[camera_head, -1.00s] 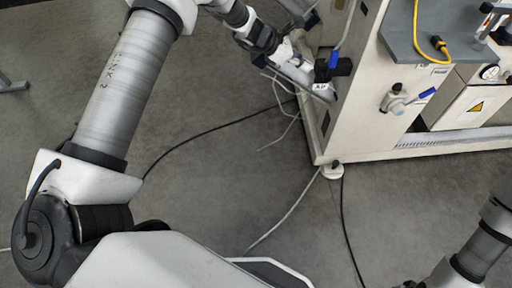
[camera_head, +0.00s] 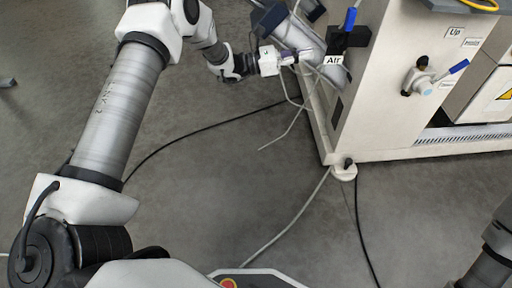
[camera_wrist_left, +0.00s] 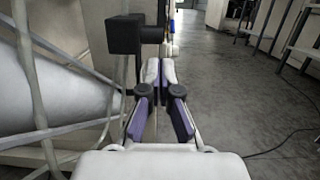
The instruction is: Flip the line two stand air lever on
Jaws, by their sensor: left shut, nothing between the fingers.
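The air lever has a blue handle (camera_head: 350,18) pointing up from a black block (camera_head: 352,38) above a white "Air" label (camera_head: 333,60), on the left end of the cream machine stand. My left gripper (camera_head: 304,54) is shut and empty, just left of the label and below the lever. In the left wrist view the closed purple-and-grey fingers (camera_wrist_left: 160,78) point forward. A black block (camera_wrist_left: 124,35) stands ahead and slightly left of them. I cannot tell whether the fingers touch anything. My right gripper is out of view.
Another blue-handled valve (camera_head: 440,77) sits on the stand's front face near an "Up" label (camera_head: 464,31). A grey cylinder (camera_wrist_left: 60,95) and loose cables lie close left of my left gripper in the wrist view. Open floor (camera_head: 230,180) lies in front, crossed by cables.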

